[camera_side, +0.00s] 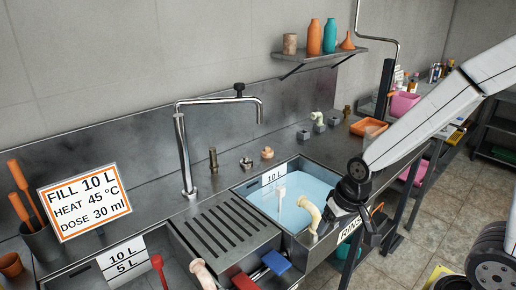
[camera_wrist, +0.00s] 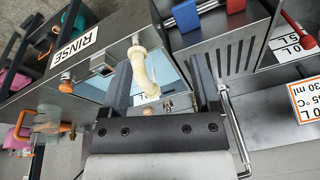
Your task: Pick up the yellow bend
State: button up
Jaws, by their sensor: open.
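The yellow bend (camera_side: 310,212), a pale yellow curved pipe piece, stands at the front edge of the water-filled rinse basin (camera_side: 327,176) in the side view. In the wrist view the bend (camera_wrist: 147,75) shows between my two dark fingers, closer to the left one. My gripper (camera_side: 345,208) is open, just to the right of the bend in the side view. In the wrist view my gripper (camera_wrist: 160,66) is empty, with a visible gap on the bend's right side. I cannot tell how far the fingers are from it in depth.
A tall faucet (camera_side: 187,150) stands behind a slotted drainboard (camera_side: 222,232), left of the basin. A white fitting (camera_side: 281,195) is in the basin. Red (camera_side: 244,281) and blue (camera_side: 276,262) blocks and a pinkish pipe piece (camera_side: 202,273) are at the front. A shelf (camera_side: 320,54) hangs behind.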

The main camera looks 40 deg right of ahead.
jog(key=w+d+m, duration=0.1)
jog(key=w+m, duration=0.1)
jog(key=m, duration=0.5)
jog(key=m+t, duration=0.2)
jog(key=m, duration=2.2)
send_over(318, 215)
jog(key=s, duration=0.3)
jog(key=f, duration=0.3)
jog(key=shift+w+d+f+y, duration=0.1)
jog(key=shift+w+y, duration=0.1)
jog(key=shift+y, duration=0.2)
jog(key=shift+x, duration=1.3)
jog(key=shift+d+x, duration=0.2)
jog(key=shift+x, duration=2.4)
jog(key=shift+a, duration=0.15)
